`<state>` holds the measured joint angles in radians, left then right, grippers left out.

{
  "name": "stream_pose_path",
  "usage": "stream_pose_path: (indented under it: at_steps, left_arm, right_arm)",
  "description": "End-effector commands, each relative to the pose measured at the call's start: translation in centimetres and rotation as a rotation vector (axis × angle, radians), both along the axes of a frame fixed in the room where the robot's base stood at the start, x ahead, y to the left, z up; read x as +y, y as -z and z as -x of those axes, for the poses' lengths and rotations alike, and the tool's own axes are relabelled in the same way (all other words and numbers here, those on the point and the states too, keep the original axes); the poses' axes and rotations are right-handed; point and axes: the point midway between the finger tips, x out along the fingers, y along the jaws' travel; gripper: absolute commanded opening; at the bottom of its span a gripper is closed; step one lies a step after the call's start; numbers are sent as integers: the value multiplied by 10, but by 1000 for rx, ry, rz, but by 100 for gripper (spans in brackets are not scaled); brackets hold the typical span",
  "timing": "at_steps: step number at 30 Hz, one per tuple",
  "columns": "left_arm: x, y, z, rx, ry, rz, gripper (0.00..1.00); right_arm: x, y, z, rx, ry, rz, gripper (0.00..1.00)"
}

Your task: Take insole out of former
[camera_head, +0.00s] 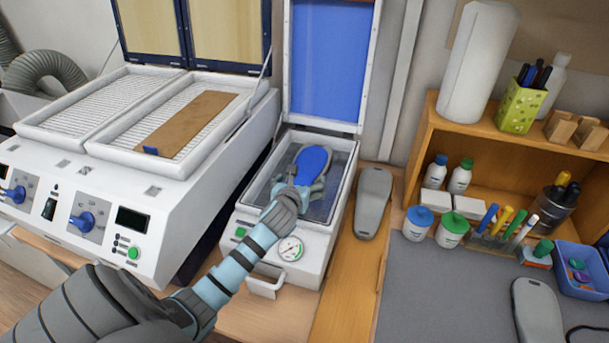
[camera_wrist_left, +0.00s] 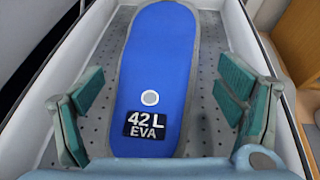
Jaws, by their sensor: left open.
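The blue insole (camera_head: 313,160) lies in the open former (camera_head: 262,181), a white box with a perforated grey bed and a raised blue-lined lid (camera_head: 331,62). In the left wrist view the insole (camera_wrist_left: 160,65) carries a white ring and a black "42 L EVA" label (camera_wrist_left: 147,124). My left gripper (camera_head: 303,186) reaches into the former over the near end of the insole. In the left wrist view its green-padded fingers (camera_wrist_left: 158,108) stand apart, one on each side of the insole, with gaps visible. My right gripper is not in view.
A white heater (camera_head: 160,215) with a brown sheet (camera_head: 195,122) on its rack stands left of the former. A grey shoe-shaped form (camera_head: 373,203) lies right of it. A wooden shelf (camera_head: 500,144) with bottles and pens is further right. The grey mat (camera_head: 445,290) has free room.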

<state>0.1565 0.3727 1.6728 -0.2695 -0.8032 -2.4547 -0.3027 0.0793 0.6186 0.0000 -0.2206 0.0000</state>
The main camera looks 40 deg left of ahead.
Motion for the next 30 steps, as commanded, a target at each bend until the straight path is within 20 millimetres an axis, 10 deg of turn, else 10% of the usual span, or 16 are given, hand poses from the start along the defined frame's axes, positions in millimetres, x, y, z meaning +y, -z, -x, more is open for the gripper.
stream_pose_path:
  at_steps: [10, 19, 30]
  left_arm:
    - [10, 9, -19, 0, -2, 0, 87]
    - [10, 9, -18, 1, -2, 1, 43]
    - [11, -3, -19, -3, -4, -1, 43]
  right_arm:
    - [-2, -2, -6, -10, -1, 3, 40]
    - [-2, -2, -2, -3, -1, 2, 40]
    - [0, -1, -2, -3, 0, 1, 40]
